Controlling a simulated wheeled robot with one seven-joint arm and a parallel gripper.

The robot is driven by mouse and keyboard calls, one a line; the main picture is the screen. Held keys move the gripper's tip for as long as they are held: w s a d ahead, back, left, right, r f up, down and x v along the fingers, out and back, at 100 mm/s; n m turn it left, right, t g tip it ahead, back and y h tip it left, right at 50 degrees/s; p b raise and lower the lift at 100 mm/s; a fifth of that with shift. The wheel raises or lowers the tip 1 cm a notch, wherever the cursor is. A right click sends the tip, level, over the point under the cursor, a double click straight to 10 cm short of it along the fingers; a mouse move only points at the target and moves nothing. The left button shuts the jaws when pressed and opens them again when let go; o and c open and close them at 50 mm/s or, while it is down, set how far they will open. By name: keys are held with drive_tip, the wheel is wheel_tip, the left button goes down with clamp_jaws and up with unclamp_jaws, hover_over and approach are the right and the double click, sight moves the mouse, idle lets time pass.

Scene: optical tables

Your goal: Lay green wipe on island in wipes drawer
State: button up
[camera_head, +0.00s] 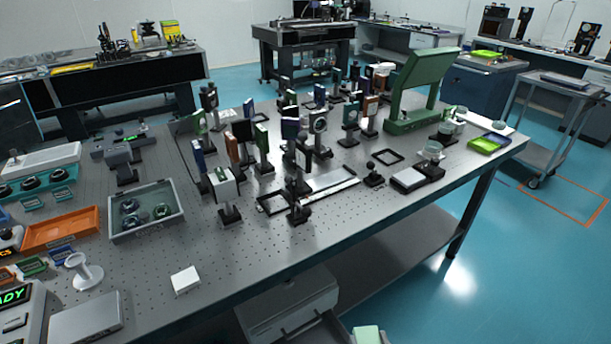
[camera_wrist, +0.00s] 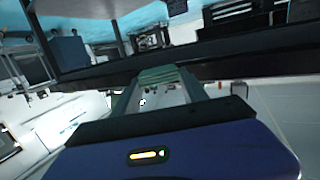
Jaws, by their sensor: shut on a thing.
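In the wrist view my gripper (camera_wrist: 160,84) is shut on a folded green wipe (camera_wrist: 158,75), which lies across between the two fingertips. A dark edge runs just beyond the fingertips; I cannot tell whether the wipe touches it. In the head view a grey drawer unit (camera_head: 287,302) stands under the near edge of the table, and its drawer (camera_head: 322,331) appears pulled out, cut off by the bottom of the picture. A pale green piece (camera_head: 367,334) shows beside it at the bottom edge; I cannot tell whether it is the held wipe. My gripper is not recognisable there.
The perforated optical table (camera_head: 240,262) overhangs the drawer unit and carries many mounted optics. A white block (camera_head: 185,280) sits near its front edge. A lower shelf (camera_head: 390,248) runs under the table.

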drive_tip(key=s+d+f, duration=0.1)
drive_tip(key=s+d+f+m+h, duration=0.1)
drive_tip(key=d, duration=0.1)
drive_tip(key=d+f+h, duration=0.1)
drive_tip(key=d, duration=0.1)
drive_tip(key=shift+s+d+f, duration=0.2)
drive_tip(key=shift+s+f, duration=0.1)
drive_tip(key=shift+s, duration=0.1)
drive_tip(key=shift+s+d+m, duration=0.1)
drive_tip(key=shift+d+m, duration=0.2)
drive_tip(key=shift+d, duration=0.05)
